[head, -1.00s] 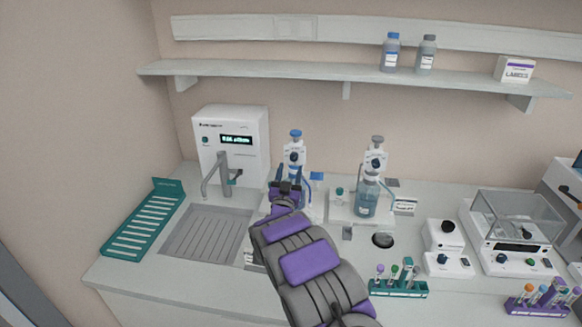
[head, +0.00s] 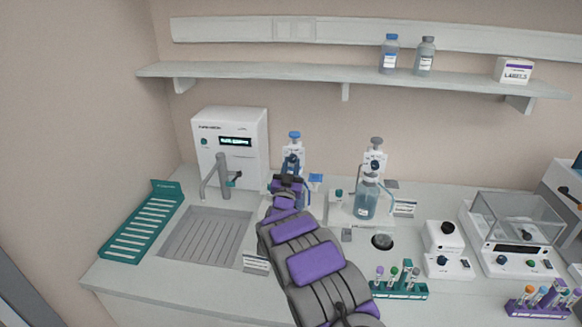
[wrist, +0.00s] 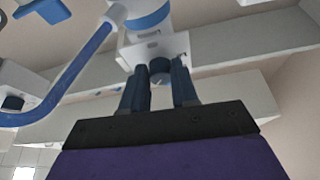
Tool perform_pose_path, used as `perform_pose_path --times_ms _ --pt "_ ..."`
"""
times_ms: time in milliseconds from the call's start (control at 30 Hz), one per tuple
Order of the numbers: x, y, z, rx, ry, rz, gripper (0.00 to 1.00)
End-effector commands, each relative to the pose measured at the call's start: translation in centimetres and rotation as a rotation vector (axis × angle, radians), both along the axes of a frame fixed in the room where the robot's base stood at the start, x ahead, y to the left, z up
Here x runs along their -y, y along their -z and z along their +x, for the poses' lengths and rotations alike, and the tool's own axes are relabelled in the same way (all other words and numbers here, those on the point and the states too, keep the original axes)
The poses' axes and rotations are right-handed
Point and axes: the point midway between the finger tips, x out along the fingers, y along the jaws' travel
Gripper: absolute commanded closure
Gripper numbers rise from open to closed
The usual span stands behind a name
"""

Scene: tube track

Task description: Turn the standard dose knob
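Two bottle-top dispensers stand on the bench in the head view, a blue-capped one (head: 294,137) on the left and a grey-capped one (head: 375,145) on the right. My gripper (head: 288,178) is in front of the left one and hides its lower part. In the wrist view, a round dark blue knob (wrist: 160,68) sits on the dispenser's white body (wrist: 150,48). The fingers of my gripper (wrist: 160,85) are drawn in on both sides of this knob and appear to touch it. Which dispenser is labelled standard is too small to read.
The blue outlet tube (wrist: 70,80) curves left of my fingers. A sink (head: 205,235), a tap (head: 222,180) and a teal rack (head: 142,225) are to the left. A teal tube rack (head: 399,290), a stirrer (head: 445,236) and a balance (head: 512,240) stand to the right. A shelf (head: 300,76) runs above.

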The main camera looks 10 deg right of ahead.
Motion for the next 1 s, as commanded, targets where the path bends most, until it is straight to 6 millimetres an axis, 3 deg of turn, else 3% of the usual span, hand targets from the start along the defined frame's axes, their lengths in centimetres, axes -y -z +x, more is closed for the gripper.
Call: perform_pose_path --times_ms 267,467,800,1000 --pt "-0.15 -0.01 0.03 0.0 -0.003 -0.001 1.0" --pt "-0.41 -0.09 0.07 0.016 -0.004 0.047 1.0" --pt "-0.64 -0.34 0.21 0.103 -0.004 0.306 1.0" --pt "-0.65 -0.35 0.21 0.117 -0.005 0.348 1.0"
